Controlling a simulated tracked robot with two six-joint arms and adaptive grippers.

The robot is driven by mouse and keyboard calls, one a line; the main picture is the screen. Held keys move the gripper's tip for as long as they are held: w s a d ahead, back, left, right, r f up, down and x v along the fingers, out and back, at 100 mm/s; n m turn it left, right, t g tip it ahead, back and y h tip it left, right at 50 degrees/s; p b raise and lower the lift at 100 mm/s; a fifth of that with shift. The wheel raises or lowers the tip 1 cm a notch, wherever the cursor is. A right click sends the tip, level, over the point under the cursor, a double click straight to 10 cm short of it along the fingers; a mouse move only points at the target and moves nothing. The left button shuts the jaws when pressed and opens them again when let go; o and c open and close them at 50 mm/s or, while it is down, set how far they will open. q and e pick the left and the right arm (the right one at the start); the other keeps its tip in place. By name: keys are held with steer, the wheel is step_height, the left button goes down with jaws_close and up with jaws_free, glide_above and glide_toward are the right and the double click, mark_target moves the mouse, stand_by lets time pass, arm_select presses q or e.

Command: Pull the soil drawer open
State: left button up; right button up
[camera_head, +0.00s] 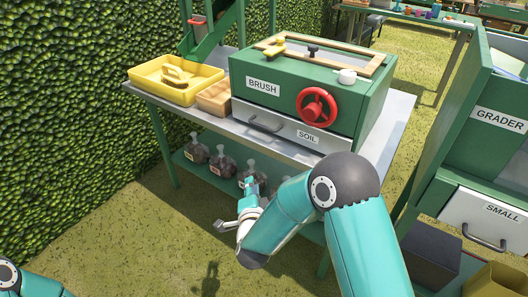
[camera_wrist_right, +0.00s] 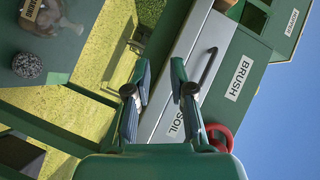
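The soil drawer (camera_head: 290,132) is a pale grey front low in the green BRUSH box (camera_head: 330,88), with a SOIL label at its right. It looks shut, flush with the box. Its dark bar handle (camera_head: 265,125) is at the left; the handle also shows in the right wrist view (camera_wrist_right: 208,66). My right gripper (camera_head: 236,207) is in front of and below the drawer in the head view. In the right wrist view its two fingers (camera_wrist_right: 160,75) are spread with nothing between them, apart from the handle. My left gripper is out of view; only part of that arm shows.
The box stands on a grey table (camera_head: 390,125). A red handwheel (camera_head: 316,107) juts out above the SOIL label. A yellow tray (camera_head: 165,87) and a wooden block (camera_head: 213,98) are to its left. Several jars (camera_head: 221,162) stand on the lower shelf. A green GRADER cabinet (camera_head: 485,140) is at right.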

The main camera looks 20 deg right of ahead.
mark_target(264, 128)
step_height(264, 128, up, 7)
steer(key=m+t+h+b, duration=0.2)
steer(key=m+h+b, duration=0.2)
steer(key=m+h, duration=0.25)
arm_select(q)
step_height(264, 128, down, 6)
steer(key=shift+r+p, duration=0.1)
steer(key=shift+p, duration=0.2)
arm_select(e)
steer(key=shift+m+y, duration=0.25)
steer(key=shift+y, duration=0.2)
steer(key=x, duration=1.6)
steer(key=shift+w+d+f, duration=0.1)
steer(key=shift+w+d, duration=0.1)
steer(key=shift+w, duration=0.05)
steer(key=shift+c, duration=0.2)
jaws_close()
